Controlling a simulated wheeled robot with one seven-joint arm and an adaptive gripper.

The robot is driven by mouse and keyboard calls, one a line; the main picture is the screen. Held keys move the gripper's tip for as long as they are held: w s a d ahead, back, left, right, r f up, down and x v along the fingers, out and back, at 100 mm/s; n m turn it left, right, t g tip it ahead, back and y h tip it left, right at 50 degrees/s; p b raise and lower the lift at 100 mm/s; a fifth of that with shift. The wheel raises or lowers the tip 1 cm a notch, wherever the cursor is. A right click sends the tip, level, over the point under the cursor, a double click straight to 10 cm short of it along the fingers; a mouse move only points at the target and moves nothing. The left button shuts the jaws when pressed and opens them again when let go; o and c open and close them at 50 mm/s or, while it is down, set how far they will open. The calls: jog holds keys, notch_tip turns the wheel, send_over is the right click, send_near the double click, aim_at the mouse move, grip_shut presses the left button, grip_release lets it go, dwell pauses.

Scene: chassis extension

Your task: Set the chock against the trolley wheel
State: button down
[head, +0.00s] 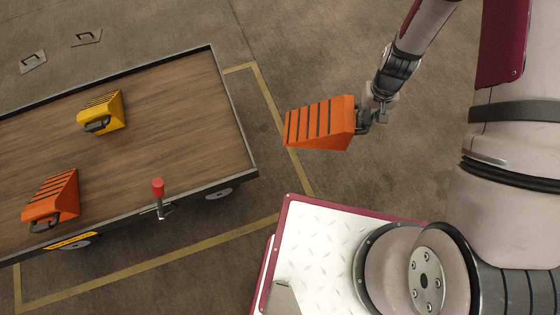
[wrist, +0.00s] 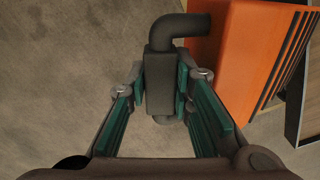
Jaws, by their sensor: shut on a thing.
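An orange chock (head: 320,122) with dark stripes is held above the floor, to the right of the trolley in the head view. My gripper (head: 371,116) is shut on its dark handle, on the chock's right end. In the wrist view the handle (wrist: 159,80) sits between the green pads of my gripper (wrist: 160,95), with the chock's orange body (wrist: 235,50) at the upper right. The trolley (head: 165,105) has a wooden deck. Its near-side wheels show partly under the edge, one at the right (head: 219,193) and one further left (head: 77,244).
A yellow chock (head: 101,112) and another orange chock (head: 52,198) rest on the deck. A red-knobbed lever (head: 158,188) stands at the near edge. Yellow floor lines (head: 170,259) surround the trolley. My base fills the lower right. Floor between chock and trolley is clear.

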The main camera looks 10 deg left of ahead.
jog(key=w+a+f+n+b, duration=0.1)
jog(key=a+f+b, duration=0.5)
jog(key=f, duration=1.1)
jog(key=w+a+f+n+b, duration=0.1)
jog(key=a+f+b, duration=0.5)
jog(key=f+b, duration=0.8)
jog(key=w+a+f+n+b, duration=0.1)
jog(key=a+f+n+b, duration=0.2)
jog(key=f+b, duration=0.8)
jog(key=shift+a+f, duration=1.4)
jog(key=shift+f, duration=3.8)
jog(key=shift+w+f, duration=0.1)
jog(key=shift+f, duration=0.05)
jog(key=c, duration=1.4)
grip_release()
notch_tip(320, 180, up, 12)
jog(key=p, duration=0.5)
jog(key=shift+d, duration=0.15)
jog(key=shift+w+r, duration=0.1)
jog(key=shift+r, duration=0.1)
